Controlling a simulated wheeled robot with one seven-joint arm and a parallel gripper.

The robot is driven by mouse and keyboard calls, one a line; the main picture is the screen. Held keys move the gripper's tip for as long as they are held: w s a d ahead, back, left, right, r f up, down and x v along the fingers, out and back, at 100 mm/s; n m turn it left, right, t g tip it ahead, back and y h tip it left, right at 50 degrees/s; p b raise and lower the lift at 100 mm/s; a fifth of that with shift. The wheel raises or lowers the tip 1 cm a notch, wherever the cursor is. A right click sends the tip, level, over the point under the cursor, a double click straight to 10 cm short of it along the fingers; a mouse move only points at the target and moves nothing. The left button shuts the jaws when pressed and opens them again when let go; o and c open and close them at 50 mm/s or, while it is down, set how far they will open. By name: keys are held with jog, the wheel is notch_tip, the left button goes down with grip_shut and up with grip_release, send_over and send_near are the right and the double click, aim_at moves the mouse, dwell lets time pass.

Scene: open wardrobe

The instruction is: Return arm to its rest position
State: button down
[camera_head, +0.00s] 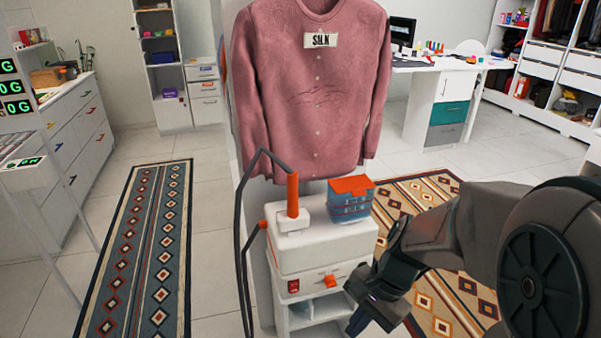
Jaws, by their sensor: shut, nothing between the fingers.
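My arm comes in from the right edge and bends down toward the lower middle of the head view. My gripper (368,316) is at the lower end of the arm, pointing down and left, with its fingers together and nothing held. It is in front of and to the right of the white steamer unit's lower part. The tips are partly dark and near the bottom edge, so fine detail is hard to see.
A white steamer unit (310,252) with an orange-handled hose stands close by, a blue and orange box (351,199) on top. A pink shirt (318,95) labelled SILK hangs behind. Patterned rugs (140,255) lie either side. A desk (452,64) is at back right.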

jog(key=s+d+r+n+t+h+p, duration=0.1)
jog(key=d+r+n+t+h+p, duration=0.1)
jog(key=r+n, duration=0.3)
jog(key=s+d+r+n+t+h+p, duration=0.1)
jog(key=r+n, duration=0.3)
jog(key=r, duration=0.4)
jog(key=shift+s+d+n+t+h+p, duration=0.4)
jog(key=shift+d+t+h+p, duration=0.2)
jog(key=shift+d+p, duration=0.1)
